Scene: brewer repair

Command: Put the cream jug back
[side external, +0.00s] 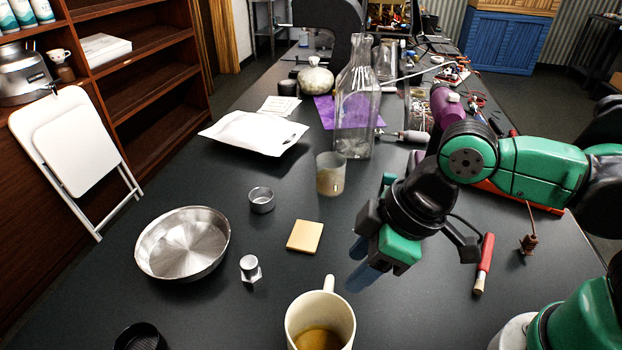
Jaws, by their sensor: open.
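A cream-coloured jug (301,326), with its handle toward the back, stands upright at the bottom edge of the side external view. Brown liquid shows inside it, and its base is cut off by the frame. My gripper (359,264) is open and empty over the table, behind and a little to the right of the jug. Its bluish fingers point left and down and are apart from the jug. The gap between the fingers is partly hidden by the gripper body.
Left of my gripper are a square tan pad (304,236), a small metal piece (250,269), a metal cup (261,200) and a wide metal bowl (183,243). Behind it stand a small glass (331,174) and a tall clear bottle (354,110). A red-handled tool (484,262) lies right.

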